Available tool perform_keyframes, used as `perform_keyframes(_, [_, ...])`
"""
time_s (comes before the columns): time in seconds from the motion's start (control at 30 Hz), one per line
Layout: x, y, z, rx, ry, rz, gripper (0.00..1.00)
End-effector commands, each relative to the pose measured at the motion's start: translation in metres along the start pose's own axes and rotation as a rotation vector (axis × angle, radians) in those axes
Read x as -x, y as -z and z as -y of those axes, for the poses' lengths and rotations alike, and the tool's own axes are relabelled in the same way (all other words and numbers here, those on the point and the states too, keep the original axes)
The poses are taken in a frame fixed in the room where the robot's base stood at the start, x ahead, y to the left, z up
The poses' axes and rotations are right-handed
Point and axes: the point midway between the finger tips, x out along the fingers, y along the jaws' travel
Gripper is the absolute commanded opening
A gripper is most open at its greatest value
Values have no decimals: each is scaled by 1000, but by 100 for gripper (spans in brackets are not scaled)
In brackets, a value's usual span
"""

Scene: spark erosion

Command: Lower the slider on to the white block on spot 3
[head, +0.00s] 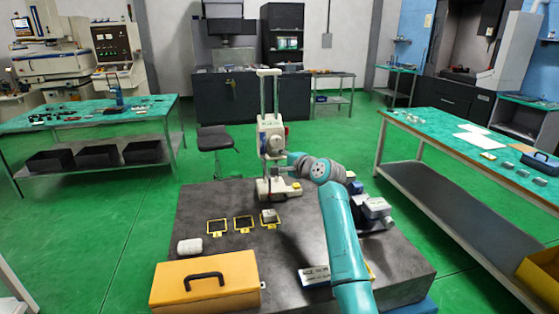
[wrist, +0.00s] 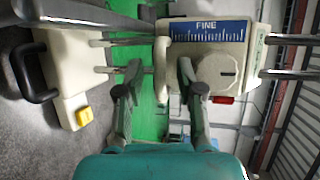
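The slider (head: 264,130) is a cream block with a round knob, high on a twin-rod column at the table's back. In the wrist view the slider (wrist: 240,50) shows a blue FINE scale, the knob and a pale bar at its edge. My gripper (wrist: 157,75) is open beside the slider, its fingers on either side of the pale bar, with no clear contact. In the head view my gripper (head: 281,157) is small and partly hidden by my wrist. A whitish block (head: 269,214) sits on spot 3, the rightmost yellow-framed square, in front of the stand.
The stand's base (head: 275,190) also shows in the wrist view (wrist: 62,70), with a yellow button and black handle. A yellow case (head: 205,283) and white rounded object (head: 190,246) are at the front left.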

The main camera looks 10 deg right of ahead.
Motion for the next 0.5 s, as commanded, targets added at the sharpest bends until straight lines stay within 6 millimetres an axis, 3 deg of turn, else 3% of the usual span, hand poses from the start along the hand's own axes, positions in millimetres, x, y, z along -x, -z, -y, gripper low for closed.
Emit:
perform_keyframes(0.2, [0, 0, 0, 0, 0, 0, 37])
perform_keyframes(0.37, [0, 0, 0, 0, 0, 0, 0])
perform_keyframes(0.5, [0, 0, 0, 0, 0, 0, 0])
